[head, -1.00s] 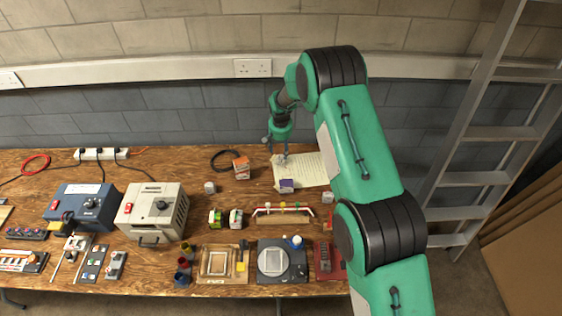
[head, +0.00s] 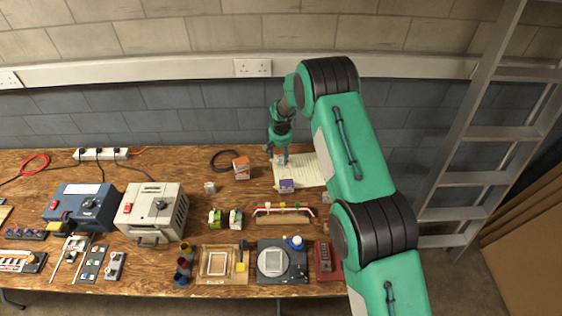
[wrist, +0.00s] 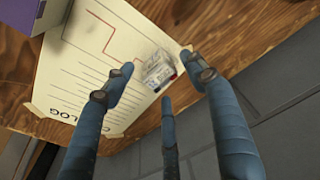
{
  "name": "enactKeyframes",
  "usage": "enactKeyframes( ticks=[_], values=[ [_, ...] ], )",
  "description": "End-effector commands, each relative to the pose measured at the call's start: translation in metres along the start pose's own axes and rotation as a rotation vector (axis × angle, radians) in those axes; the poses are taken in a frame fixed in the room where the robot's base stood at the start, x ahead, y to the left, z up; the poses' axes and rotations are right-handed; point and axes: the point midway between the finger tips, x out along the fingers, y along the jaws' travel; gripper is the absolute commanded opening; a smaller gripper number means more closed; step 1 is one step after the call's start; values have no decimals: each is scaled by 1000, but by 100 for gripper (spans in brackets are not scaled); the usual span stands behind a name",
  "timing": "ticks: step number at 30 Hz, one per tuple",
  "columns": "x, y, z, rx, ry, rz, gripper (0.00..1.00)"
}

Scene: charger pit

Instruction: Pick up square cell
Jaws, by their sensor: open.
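A small pale block with red and dark ends, which looks like the square cell (wrist: 158,72), lies at the edge of a paper log sheet (wrist: 95,60) in the wrist view. My gripper (wrist: 160,88) has its blue fingers spread, with the block just beyond and between their tips. No finger is clearly touching it. In the head view my gripper (head: 277,154) hangs low over the sheet's left edge (head: 312,170), at the back of the bench. The block is too small there to make out clearly.
A purple box (head: 287,186) stands at the sheet's front edge and also shows in the wrist view (wrist: 18,12). An orange-and-white box (head: 241,168) and a small grey cube (head: 210,187) stand to the left. The tiled wall (head: 190,130) is close behind.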

Motion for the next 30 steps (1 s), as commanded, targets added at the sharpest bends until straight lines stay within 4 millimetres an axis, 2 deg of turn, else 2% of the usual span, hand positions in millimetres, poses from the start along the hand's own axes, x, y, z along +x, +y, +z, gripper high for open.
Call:
enactKeyframes(
  ticks=[3, 9, 26, 30],
  values=[
    [14, 0, 1, 0, -1, 0, 56],
    [24, 0, 0, 0, 1, 0, 56],
    [25, 0, 0, 0, 1, 0, 56],
    [25, 0, 0, 0, 1, 0, 30]
  ],
)
